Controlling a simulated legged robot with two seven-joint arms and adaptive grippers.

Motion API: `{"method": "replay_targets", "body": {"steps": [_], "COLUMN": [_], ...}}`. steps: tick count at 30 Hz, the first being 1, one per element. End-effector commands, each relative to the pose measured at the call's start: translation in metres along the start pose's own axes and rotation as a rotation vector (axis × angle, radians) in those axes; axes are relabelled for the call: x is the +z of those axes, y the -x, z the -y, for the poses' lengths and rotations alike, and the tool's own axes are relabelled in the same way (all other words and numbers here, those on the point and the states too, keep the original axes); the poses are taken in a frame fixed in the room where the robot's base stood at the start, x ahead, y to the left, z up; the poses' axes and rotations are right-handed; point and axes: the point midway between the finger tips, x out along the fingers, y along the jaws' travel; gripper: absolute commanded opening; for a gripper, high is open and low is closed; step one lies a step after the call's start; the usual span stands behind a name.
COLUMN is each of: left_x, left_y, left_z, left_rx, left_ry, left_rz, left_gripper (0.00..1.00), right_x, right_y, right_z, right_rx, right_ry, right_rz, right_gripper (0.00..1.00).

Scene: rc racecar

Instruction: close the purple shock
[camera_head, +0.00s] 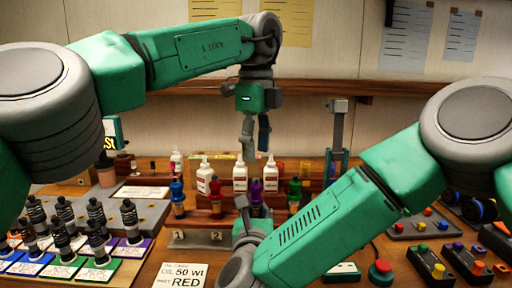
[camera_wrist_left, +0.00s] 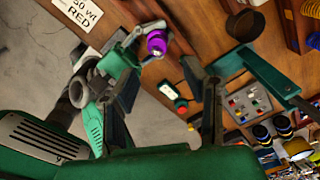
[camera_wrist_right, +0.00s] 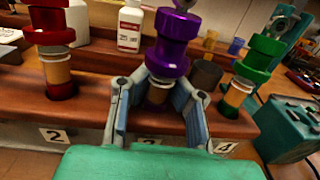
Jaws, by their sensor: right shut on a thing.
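The purple shock (camera_wrist_right: 167,58) stands upright in the wooden rack at the spot by label 3. It has a purple top, a purple collar and an amber lower body. It also shows in the head view (camera_head: 256,191) and, from above, in the left wrist view (camera_wrist_left: 156,42). My right gripper (camera_wrist_right: 158,96) is shut on the shock, one finger on each side, below its collar. My left gripper (camera_head: 255,140) hangs above and behind the shock with its fingers apart. Nothing is between them. Whether the purple top is fully seated cannot be told.
A red shock (camera_wrist_right: 52,28) and a green shock (camera_wrist_right: 250,68) stand on either side in the rack (camera_wrist_right: 90,108). White oil bottles (camera_head: 240,177) stand behind. Several black shocks (camera_head: 97,218) sit at the left. Control boxes (camera_head: 425,262) with buttons lie at the right.

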Motion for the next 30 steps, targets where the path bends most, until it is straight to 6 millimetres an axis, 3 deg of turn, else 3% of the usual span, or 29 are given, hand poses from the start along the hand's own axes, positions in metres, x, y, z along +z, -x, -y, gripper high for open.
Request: {"method": "replay_targets", "body": {"steps": [6, 17, 23, 30], "left_x": [0.0, 0.0, 0.001, 0.001], "left_y": [0.001, -0.001, -0.02, -0.058], "left_z": [0.0, 0.0, -0.001, -0.001], "left_rx": [-0.001, -0.001, 0.001, 0.001], "left_ry": [0.114, 0.116, 0.114, 0.115], "left_rz": [0.001, 0.001, 0.001, 0.0], "left_gripper": [0.4, 0.4, 0.4, 0.4], "right_x": [-0.002, -0.002, -0.002, -0.002], "right_y": [0.002, 0.002, 0.002, 0.002], "right_z": [-0.002, -0.002, -0.002, -0.002], "right_rx": [0.005, 0.005, 0.005, 0.005], "right_ry": [0.001, 0.001, 0.001, 0.002], "right_rz": [-0.004, -0.005, -0.005, -0.006], "right_gripper": [0.0, 0.0, 0.0, 0.0]}}
